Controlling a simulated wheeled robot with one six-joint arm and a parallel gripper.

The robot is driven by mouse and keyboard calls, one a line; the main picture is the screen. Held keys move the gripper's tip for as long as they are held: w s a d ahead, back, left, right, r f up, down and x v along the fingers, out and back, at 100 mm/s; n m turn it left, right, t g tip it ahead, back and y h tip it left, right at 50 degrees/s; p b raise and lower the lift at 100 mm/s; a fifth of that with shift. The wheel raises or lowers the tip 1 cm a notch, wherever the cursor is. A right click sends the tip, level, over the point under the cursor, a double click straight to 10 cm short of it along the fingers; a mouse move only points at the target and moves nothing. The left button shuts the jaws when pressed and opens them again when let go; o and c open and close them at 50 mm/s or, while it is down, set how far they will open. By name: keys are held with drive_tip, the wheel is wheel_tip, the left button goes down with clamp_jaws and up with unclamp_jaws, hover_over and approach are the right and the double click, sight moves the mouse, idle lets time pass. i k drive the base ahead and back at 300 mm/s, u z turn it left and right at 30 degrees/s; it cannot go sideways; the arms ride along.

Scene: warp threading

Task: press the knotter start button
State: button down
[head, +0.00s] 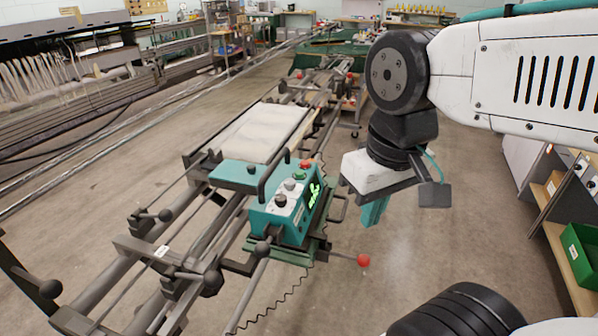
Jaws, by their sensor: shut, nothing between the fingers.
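The knotter (264,218) is a teal box with a black handle, standing on the rails of a long frame in the middle of the head view. Its sloped panel has grey-and-black knobs (281,200) and a lit green display (314,190). A red button (305,164) sits at the panel's far end, with a small green spot beside it. I cannot tell surely which control is the start button. My gripper (374,212) is to the right of the knotter, pointing down, with teal fingers shut and empty. It is apart from the panel.
A lever with a red ball (363,260) sticks out at the knotter's lower right. Black-knobbed levers (212,283) stand along the frame at lower left. A shelf with a green bin (581,252) is at the right edge. Bare floor lies between the frame and shelf.

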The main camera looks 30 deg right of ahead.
sight(299, 173)
drive_tip(key=k, duration=1)
drive_tip(key=u, duration=0.95)
drive_tip(key=i, duration=0.9)
drive_tip(key=z, duration=1.4)
